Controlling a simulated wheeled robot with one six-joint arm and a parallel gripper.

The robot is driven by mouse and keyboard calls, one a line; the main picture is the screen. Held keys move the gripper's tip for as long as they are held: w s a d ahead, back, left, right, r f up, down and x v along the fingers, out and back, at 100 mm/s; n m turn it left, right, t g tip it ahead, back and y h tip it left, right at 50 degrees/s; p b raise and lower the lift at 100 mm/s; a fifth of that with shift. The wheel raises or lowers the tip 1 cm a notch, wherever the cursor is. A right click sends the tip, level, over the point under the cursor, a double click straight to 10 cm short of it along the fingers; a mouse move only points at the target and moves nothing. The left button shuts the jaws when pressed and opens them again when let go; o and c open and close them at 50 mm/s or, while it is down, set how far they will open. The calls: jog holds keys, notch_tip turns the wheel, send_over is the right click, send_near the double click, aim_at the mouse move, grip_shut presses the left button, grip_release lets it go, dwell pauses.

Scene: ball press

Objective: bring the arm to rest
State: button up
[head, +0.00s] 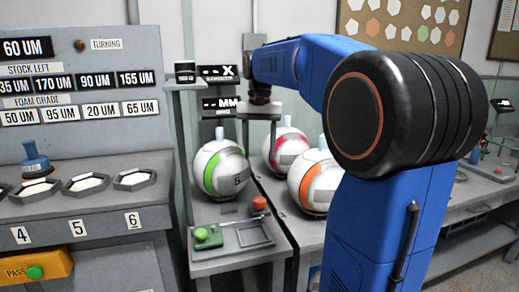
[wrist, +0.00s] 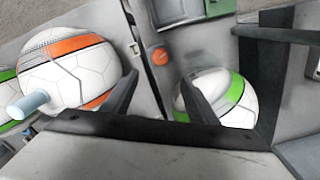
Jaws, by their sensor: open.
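My gripper (head: 259,128) hangs from my blue arm, fingers down, near the press station in the head view. Its dark fingers (wrist: 158,80) are apart with no ball between them in the wrist view. A white ball with a green stripe (head: 221,168) sits on the press stand, left of and below my gripper; it also shows in the wrist view (wrist: 230,97). An orange-striped ball (head: 315,182) stands on the bench to the right and shows at left in the wrist view (wrist: 68,68). A red-striped ball (head: 287,145) stands behind it.
A green button (head: 201,234) and a red-orange button (head: 259,203) are at the stand's front. A grey panel with displays and hexagonal wells (head: 88,183) stands at left. A dark post (head: 206,132) carries two displays. A bench (head: 490,185) extends at right.

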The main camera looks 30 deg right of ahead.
dwell(0.6)
jog(key=s+a+f+n+t, duration=0.2)
jog(key=s+a+f+n, duration=0.2)
jog(key=s+a+f, duration=0.3)
jog(key=s+a+f+n+t, duration=0.2)
jog(key=s+a+f+n, duration=0.2)
jog(key=s+f, duration=0.9)
jog(key=s+a, duration=0.3)
jog(key=s, duration=0.2)
jog(key=shift+s+t, duration=0.25)
jog(key=shift+t, duration=0.15)
